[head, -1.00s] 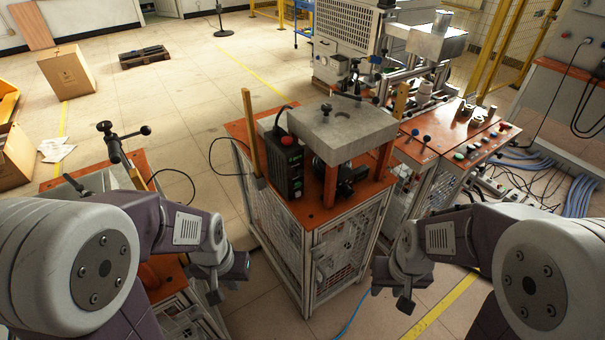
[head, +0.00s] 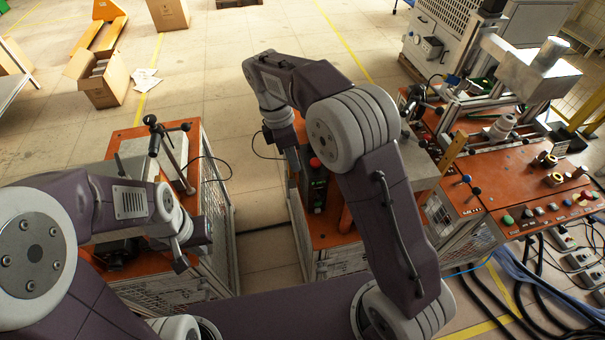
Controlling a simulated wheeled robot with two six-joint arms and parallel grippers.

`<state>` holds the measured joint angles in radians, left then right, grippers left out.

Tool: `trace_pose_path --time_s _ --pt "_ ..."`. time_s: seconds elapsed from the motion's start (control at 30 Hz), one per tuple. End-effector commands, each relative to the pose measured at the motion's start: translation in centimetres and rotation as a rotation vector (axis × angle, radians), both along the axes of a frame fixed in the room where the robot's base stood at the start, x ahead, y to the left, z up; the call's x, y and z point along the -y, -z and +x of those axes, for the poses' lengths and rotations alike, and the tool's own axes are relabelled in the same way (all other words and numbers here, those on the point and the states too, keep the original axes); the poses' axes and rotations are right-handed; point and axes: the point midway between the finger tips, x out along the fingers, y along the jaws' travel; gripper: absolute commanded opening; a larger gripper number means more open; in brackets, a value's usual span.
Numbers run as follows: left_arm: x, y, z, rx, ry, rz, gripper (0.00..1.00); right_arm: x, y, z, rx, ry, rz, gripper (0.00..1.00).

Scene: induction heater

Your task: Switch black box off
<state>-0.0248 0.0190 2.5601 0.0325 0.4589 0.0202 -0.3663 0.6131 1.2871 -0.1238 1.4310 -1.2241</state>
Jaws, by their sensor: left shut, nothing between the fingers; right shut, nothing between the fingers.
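The black box (head: 318,192) stands on the orange top of the middle cart, partly hidden behind my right arm. Its red knob (head: 315,163) shows at its top. A small green mark shows on its front. My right gripper (head: 293,163) is shut and empty, pointing down just left of the box's top. I cannot tell whether it touches the box. My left gripper (head: 182,262) is shut and empty, low over the left cart, well away from the box.
The left cart (head: 133,150) carries a black-handled lever (head: 154,135). The right cart (head: 482,180) has several knobs and buttons. My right arm covers much of the middle cart. Cardboard boxes (head: 103,80) lie on the floor at the back left. Cables lie at the lower right.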

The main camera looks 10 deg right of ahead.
Motion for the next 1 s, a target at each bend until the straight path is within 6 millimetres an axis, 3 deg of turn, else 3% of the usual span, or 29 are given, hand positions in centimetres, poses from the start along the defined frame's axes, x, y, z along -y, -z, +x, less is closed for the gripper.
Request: trace_pose_path --time_s 0.37,0.83,1.0 --pt "0.0 0.1 0.0 0.0 0.0 0.0 0.0 0.2 0.9 -0.1 -0.001 0.001 0.0 0.0" --pt "0.0 -0.5 0.0 0.0 0.0 0.0 0.0 1.9 10.1 -1.5 -0.004 0.003 -0.001 0.0" --pt "0.0 -1.2 0.0 0.0 0.0 0.0 0.0 4.2 11.3 -1.5 0.0 0.004 0.0 0.0"
